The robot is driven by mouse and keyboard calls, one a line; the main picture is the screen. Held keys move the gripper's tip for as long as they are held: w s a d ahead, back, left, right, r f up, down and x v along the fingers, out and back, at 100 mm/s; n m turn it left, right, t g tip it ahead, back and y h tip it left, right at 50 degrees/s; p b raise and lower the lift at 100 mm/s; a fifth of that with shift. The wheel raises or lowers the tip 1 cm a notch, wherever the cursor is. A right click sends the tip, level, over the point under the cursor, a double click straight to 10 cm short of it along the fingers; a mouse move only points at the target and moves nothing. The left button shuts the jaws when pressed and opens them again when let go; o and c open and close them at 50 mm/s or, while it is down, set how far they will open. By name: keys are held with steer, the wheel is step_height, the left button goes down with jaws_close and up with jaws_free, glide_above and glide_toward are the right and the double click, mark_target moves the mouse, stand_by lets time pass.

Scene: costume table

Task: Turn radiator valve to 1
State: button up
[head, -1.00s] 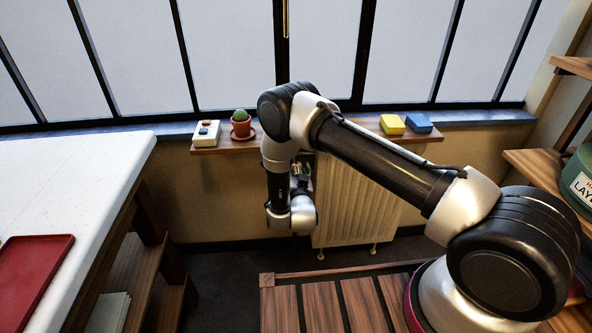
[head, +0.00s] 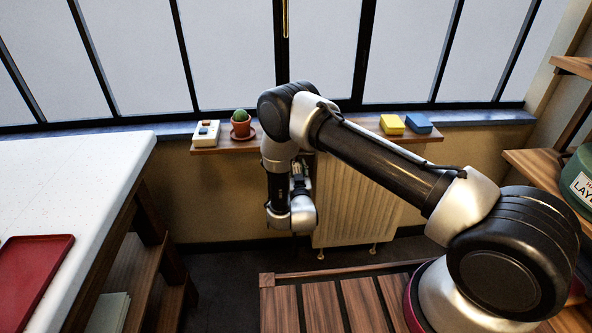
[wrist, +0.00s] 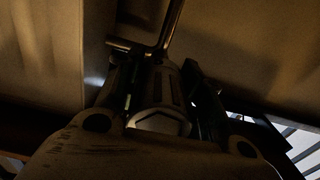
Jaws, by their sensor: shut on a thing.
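The white radiator (head: 352,205) stands against the wall below the wooden sill shelf. In the wrist view, the radiator valve (wrist: 158,92), a pale ribbed knob, sits between the two dark fingers of my gripper (wrist: 160,85), which is shut on it. A metal pipe (wrist: 172,25) runs from the valve's far end. The valve's number marks cannot be read in the dim light. In the head view, my arm hides the valve and most of my gripper at the radiator's upper left.
A white table (head: 75,185) with a red tray (head: 32,272) is at left. Wooden shelves (head: 548,165) are at right.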

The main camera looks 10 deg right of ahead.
steer(key=n, duration=0.4)
steer(key=shift+d+n, duration=0.1)
steer(key=shift+n, duration=1.7)
steer(key=o, duration=1)
steer(key=shift+s, duration=0.15)
steer(key=s, duration=1.1)
steer(key=shift+s, duration=0.4)
